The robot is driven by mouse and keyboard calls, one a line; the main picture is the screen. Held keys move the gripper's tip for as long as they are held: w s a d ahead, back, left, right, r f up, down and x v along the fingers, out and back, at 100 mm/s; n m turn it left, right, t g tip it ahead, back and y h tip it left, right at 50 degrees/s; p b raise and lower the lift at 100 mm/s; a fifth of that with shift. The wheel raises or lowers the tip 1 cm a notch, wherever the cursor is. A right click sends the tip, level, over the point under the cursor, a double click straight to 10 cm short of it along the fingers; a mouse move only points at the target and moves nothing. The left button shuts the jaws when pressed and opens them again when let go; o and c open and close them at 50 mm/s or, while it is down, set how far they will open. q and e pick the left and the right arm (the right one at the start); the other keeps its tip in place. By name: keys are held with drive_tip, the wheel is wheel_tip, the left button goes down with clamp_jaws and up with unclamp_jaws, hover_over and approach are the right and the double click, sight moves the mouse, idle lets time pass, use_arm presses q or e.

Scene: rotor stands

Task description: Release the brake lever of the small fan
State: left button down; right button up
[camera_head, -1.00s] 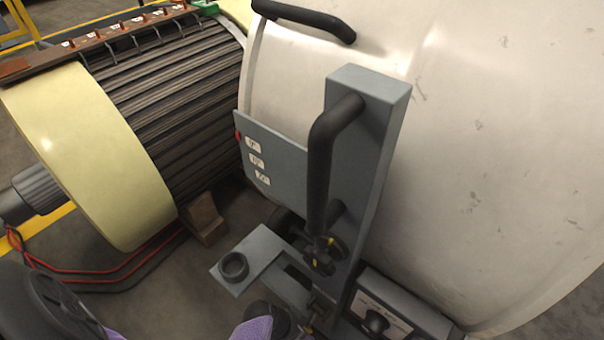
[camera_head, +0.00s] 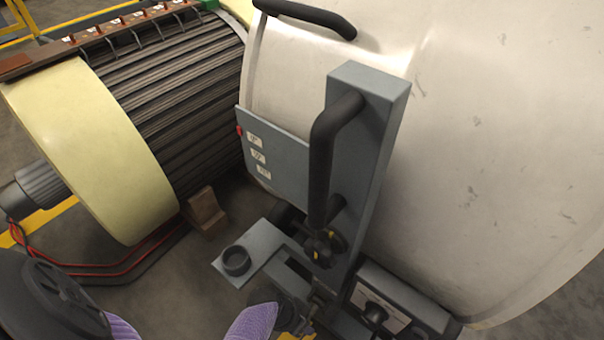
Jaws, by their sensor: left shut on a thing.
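My left gripper (camera_head: 254,321) is at the bottom edge, low beside the grey stand. Its purple striped finger shows there, and it is shut on a dark rounded part (camera_head: 287,308) at the foot of the stand. The grip is mostly cut off by the frame, so I cannot tell whether that part is the brake lever. The grey upright (camera_head: 376,150) carries a long black bar handle (camera_head: 321,165). Below the handle is a dark knob cluster (camera_head: 325,246) with yellow marks. No part is clearly recognizable as the small fan. My right gripper is not in view.
A large white drum (camera_head: 490,150) fills the right. A ribbed rotor with a cream end ring (camera_head: 95,150) lies at left. A grey bracket with a black ring cup (camera_head: 237,261) juts out left of the stand. Red cables (camera_head: 110,272) run over the floor.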

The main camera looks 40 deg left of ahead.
use_arm(q)
drive_tip(key=shift+s+r+g+p, duration=0.1)
drive_tip(key=shift+r+g+p, duration=0.55)
drive_tip(key=shift+g, duration=0.45)
drive_tip(key=shift+r+n+g, duration=0.3)
drive_tip(key=shift+r+g, duration=0.05)
drive_tip(key=shift+g, duration=0.25)
drive_tip(key=shift+s+r+g, duration=0.1)
drive_tip(key=shift+r+g, duration=0.15)
drive_tip(key=shift+g, duration=0.35)
drive_tip(key=shift+r+g+b, duration=0.3)
drive_tip(key=shift+r+g, duration=0.1)
drive_tip(key=shift+g, duration=0.3)
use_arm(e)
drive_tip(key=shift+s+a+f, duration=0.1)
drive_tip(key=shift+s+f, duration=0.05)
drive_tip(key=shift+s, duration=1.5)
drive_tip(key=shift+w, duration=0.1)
use_arm(q)
drive_tip(key=shift+c, duration=1.9)
unclamp_jaws()
